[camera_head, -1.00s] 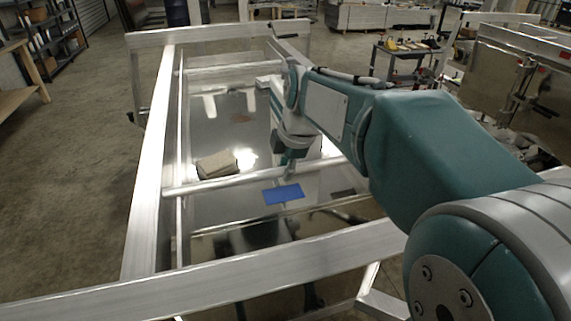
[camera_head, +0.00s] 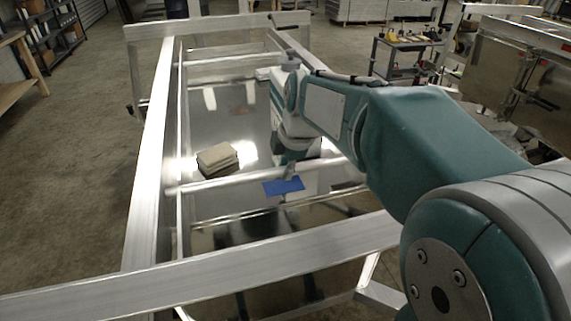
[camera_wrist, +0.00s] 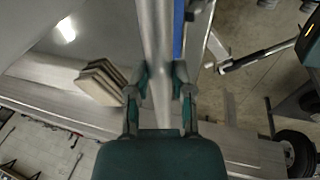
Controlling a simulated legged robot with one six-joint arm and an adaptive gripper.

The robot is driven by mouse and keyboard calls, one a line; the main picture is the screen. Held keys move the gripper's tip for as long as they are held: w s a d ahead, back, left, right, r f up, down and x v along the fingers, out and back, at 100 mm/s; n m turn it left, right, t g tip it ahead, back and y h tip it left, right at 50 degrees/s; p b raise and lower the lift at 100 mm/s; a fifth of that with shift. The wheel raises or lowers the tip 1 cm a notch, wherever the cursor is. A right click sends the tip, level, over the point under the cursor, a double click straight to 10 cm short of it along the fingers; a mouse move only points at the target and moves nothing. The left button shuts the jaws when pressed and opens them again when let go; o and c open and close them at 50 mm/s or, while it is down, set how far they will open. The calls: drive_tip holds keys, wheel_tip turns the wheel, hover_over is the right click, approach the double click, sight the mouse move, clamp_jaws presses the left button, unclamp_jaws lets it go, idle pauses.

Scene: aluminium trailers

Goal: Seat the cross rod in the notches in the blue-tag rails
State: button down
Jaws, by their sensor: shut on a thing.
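The cross rod (camera_head: 227,184) is a pale metal bar lying crosswise over the shiny trailer floor in the head view. It runs up the middle of the wrist view (camera_wrist: 157,45). My gripper (camera_wrist: 158,85) is shut on it, one finger each side; in the head view its tip (camera_head: 288,170) is partly hidden by my arm. The rod's left end is by the left inner rail (camera_head: 183,120); I cannot tell whether it touches. A blue tag (camera_head: 283,187) shows just in front of the rod, and as a blue strip beside it in the wrist view (camera_wrist: 178,30). The notches cannot be made out.
A stack of tan blocks (camera_head: 217,160) lies on the trailer floor (camera_head: 220,125) behind the rod. The aluminium front beam (camera_head: 200,269) and left side beam (camera_head: 150,150) bound the frame. A tool cart (camera_head: 405,55) stands far right.

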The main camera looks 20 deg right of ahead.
drive_tip(key=shift+f, duration=0.25)
drive_tip(key=shift+c, duration=2.2)
unclamp_jaws()
drive_tip(key=v, duration=1.2)
drive_tip(key=shift+f, duration=0.1)
